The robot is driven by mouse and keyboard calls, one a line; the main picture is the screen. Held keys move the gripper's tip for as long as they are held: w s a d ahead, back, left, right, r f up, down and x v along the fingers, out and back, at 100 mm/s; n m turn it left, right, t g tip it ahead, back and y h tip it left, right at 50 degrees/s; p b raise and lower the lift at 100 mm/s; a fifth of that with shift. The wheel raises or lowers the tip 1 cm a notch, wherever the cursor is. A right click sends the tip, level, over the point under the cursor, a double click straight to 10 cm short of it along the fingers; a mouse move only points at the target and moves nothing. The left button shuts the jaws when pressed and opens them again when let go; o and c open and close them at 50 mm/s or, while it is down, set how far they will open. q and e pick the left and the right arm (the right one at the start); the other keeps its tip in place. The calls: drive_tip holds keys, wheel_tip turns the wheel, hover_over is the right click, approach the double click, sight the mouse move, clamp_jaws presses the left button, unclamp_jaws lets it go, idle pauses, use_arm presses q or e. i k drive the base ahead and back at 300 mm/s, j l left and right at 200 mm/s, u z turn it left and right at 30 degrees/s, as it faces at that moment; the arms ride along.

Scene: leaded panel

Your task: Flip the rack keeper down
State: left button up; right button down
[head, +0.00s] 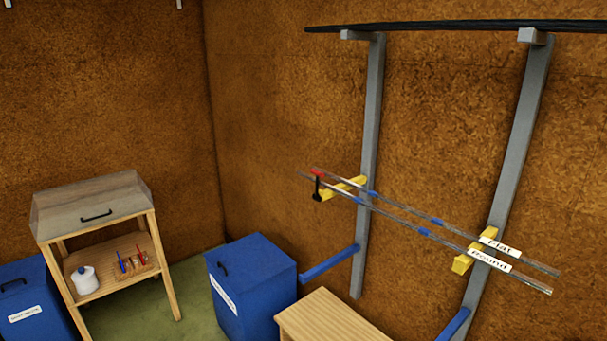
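The wall rack has two grey uprights (371,120) with yellow arms (347,187) reaching out. Two long, thin clear lengths (395,209) lie across the yellow arms, with blue bands on them and white labels, one reading "Flat" (495,245) and one "Round" (490,261). At the left yellow arm's outer end is a small red piece (316,173) with a dark upright bar and knob (317,192) below it. This looks like the keeper, but it is too small to tell how it is set. Neither of my grippers is in view.
A blue lidded bin (252,285) and a wooden top (325,318) stand below the rack. Lower blue arms (328,264) stick out from the uprights. A wooden cabinet (95,215) stands left, beside another blue bin (30,300). Green floor (200,320) shows between.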

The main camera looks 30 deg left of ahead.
sight(317, 173)
drive_tip(key=u, duration=1.05)
drive_tip(key=i+j, duration=0.15)
drive_tip(key=i, duration=0.25)
drive_tip(key=i+j, duration=0.15)
drive_tip(key=i, duration=0.2)
